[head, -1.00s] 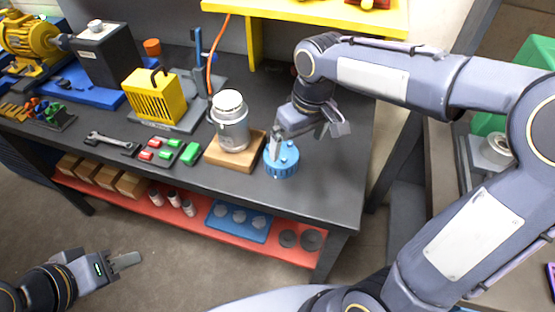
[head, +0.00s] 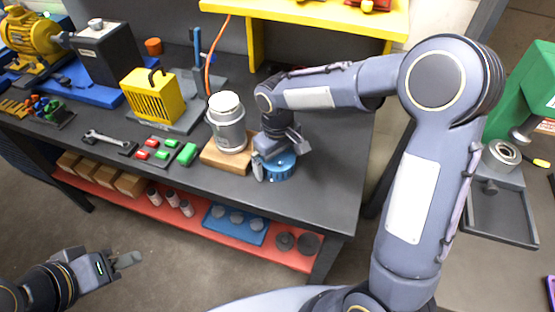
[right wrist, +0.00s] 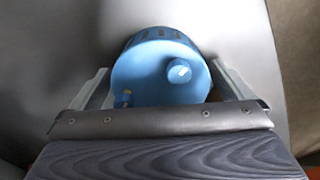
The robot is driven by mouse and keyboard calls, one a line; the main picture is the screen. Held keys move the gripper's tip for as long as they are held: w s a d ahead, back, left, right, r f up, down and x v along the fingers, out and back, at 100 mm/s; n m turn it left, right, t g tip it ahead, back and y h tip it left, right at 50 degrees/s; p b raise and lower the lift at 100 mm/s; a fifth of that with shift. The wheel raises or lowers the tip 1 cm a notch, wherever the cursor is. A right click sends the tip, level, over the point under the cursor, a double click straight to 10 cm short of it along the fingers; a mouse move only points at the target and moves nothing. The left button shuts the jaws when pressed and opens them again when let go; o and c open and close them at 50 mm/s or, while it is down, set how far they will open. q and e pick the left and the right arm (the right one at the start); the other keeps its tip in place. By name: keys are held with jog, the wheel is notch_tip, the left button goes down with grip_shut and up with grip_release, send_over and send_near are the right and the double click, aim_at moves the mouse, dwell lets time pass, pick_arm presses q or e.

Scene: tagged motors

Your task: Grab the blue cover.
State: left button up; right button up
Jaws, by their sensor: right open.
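The blue cover (head: 281,167) is a round blue piece with knobs on top, on the dark workbench near its front right edge. In the right wrist view the cover (right wrist: 158,78) lies between the two fingers. My right gripper (head: 276,166) is over it in the head view, hiding part of it. The right gripper (right wrist: 163,85) is open, one finger on each side of the cover; whether they touch it is unclear. My left gripper (head: 128,260) is at the lower left, away from the bench, and its finger gap is not clear.
A silver motor (head: 228,125) on a wooden block (head: 222,158) stands just left of the cover. Red and green blocks (head: 165,149) and a yellow heater-like box (head: 153,95) are further left. The bench top (head: 335,150) right of the cover is clear.

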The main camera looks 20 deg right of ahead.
jog(key=c, duration=1.1)
jog(key=shift+r, duration=0.1)
